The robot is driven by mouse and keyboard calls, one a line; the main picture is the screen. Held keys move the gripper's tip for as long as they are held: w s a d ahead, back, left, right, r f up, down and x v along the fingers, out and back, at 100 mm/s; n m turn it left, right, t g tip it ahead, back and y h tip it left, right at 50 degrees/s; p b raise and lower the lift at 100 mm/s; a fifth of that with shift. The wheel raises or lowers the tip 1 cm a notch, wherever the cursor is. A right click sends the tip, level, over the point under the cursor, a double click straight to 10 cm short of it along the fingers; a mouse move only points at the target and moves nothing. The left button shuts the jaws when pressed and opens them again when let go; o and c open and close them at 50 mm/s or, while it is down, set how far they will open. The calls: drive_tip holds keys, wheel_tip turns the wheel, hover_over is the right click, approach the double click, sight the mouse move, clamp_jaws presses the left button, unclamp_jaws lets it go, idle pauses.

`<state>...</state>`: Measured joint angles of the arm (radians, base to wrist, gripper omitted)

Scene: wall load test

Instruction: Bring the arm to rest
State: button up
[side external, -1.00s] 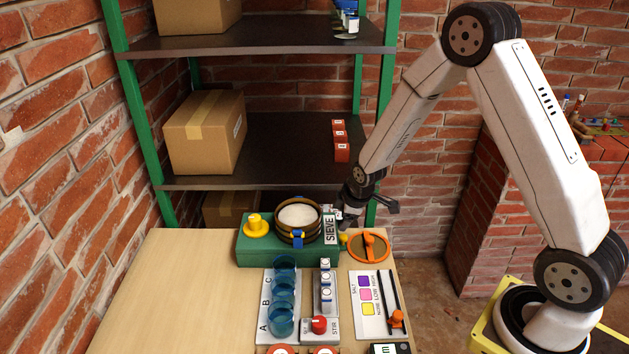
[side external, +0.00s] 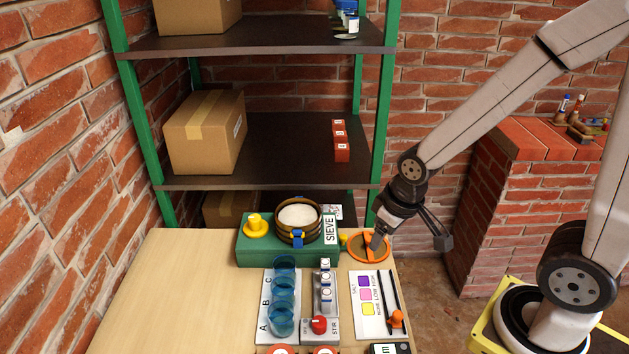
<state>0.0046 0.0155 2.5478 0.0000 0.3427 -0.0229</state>
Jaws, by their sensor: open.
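My gripper (side external: 410,246) is at the back right of the work table, in the side external view. It points downward, and one finger overlaps the orange-rimmed round disc (side external: 355,256) in the picture. I cannot tell whether it touches the disc. The other finger is spread out to the right, past the table's edge. The gripper is open and I see nothing between its fingers.
The wooden table (side external: 180,290) bears a green sieve box (side external: 270,253) with a round sieve (side external: 298,218), blue cups (side external: 284,290), a stir unit (side external: 320,326) and a salt card (side external: 368,310). A shelf rack (side external: 270,145) stands behind. A brick pillar (side external: 530,210) is to the right.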

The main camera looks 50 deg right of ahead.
drive_tip(key=shift+s, duration=0.25)
